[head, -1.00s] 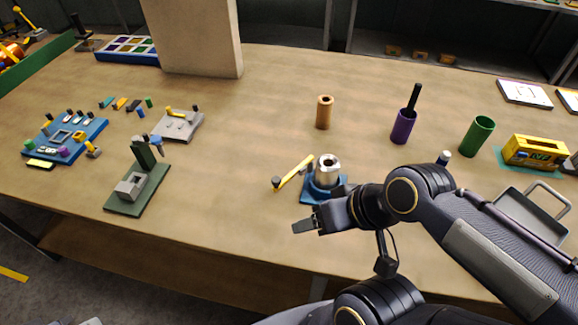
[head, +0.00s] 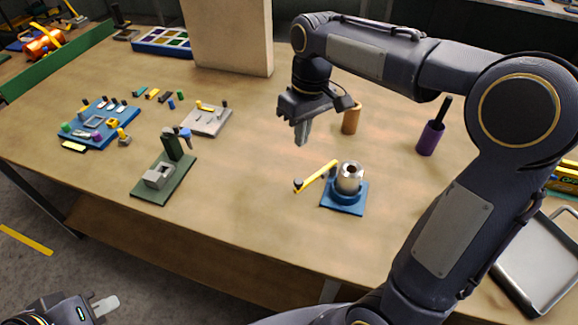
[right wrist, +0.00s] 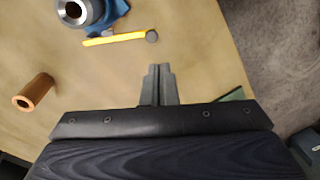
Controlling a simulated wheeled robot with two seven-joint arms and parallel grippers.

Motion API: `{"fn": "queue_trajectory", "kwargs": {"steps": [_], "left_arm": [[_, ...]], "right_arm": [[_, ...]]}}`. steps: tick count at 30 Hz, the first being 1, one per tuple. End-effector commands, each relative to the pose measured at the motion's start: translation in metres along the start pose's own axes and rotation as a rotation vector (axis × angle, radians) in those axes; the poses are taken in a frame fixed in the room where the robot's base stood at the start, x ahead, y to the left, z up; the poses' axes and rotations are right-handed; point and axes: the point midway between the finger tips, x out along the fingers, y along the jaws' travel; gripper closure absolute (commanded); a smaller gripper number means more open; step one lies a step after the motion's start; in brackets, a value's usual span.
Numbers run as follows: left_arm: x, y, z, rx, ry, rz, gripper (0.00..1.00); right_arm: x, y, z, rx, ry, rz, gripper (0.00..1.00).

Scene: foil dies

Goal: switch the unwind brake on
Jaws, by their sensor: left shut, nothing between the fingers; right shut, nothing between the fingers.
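A blue base (head: 345,207) carries a shiny metal roll (head: 350,178) standing upright. A yellow lever (head: 318,175) with a dark knob at its end reaches out to the left from it. In the right wrist view, the roll (right wrist: 84,10), blue base (right wrist: 122,8) and yellow lever (right wrist: 115,39) show at the top. My right gripper (head: 301,140) is shut and empty, in the air above and beyond the lever's knob in the head view. Its shut fingers (right wrist: 159,72) point towards the lever's knob side, apart from it. My left gripper (head: 106,306) is shut and empty at the lower left, off the table.
A copper-brown cylinder (head: 352,119) stands behind the base, with a purple cup (head: 430,138) to its right. A green stand (head: 160,180) is at left. A grey plate (head: 206,121) has another yellow lever. A metal tray (head: 535,275) lies at right.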

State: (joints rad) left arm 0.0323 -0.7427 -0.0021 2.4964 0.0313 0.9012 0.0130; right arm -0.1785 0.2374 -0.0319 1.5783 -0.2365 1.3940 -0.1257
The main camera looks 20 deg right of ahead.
Motion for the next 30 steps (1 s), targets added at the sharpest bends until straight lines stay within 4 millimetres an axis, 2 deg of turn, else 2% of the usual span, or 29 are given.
{"fn": "queue_trajectory", "kwargs": {"steps": [1, 6, 12, 18, 30], "left_arm": [[-0.002, 0.001, -0.001, 0.0, 0.0, 0.0, 1.0], [-0.004, 0.002, -0.002, 0.0, 0.0, 0.0, 1.0], [-0.005, 0.002, -0.003, 0.0, 0.0, 0.0, 1.0], [-0.006, 0.003, -0.003, 0.0, 0.0, 0.0, 1.0], [-0.006, 0.003, -0.003, 0.0, 0.0, 0.0, 1.0]], "right_arm": [[0.004, -0.001, -0.016, -0.025, -0.035, 0.015, 1.0], [0.017, -0.004, -0.055, -0.093, -0.136, 0.063, 1.0], [0.033, -0.011, -0.085, -0.144, -0.219, 0.108, 1.0], [0.039, -0.013, -0.096, -0.162, -0.25, 0.124, 1.0], [0.042, -0.013, -0.095, -0.163, -0.252, 0.125, 1.0]]}}
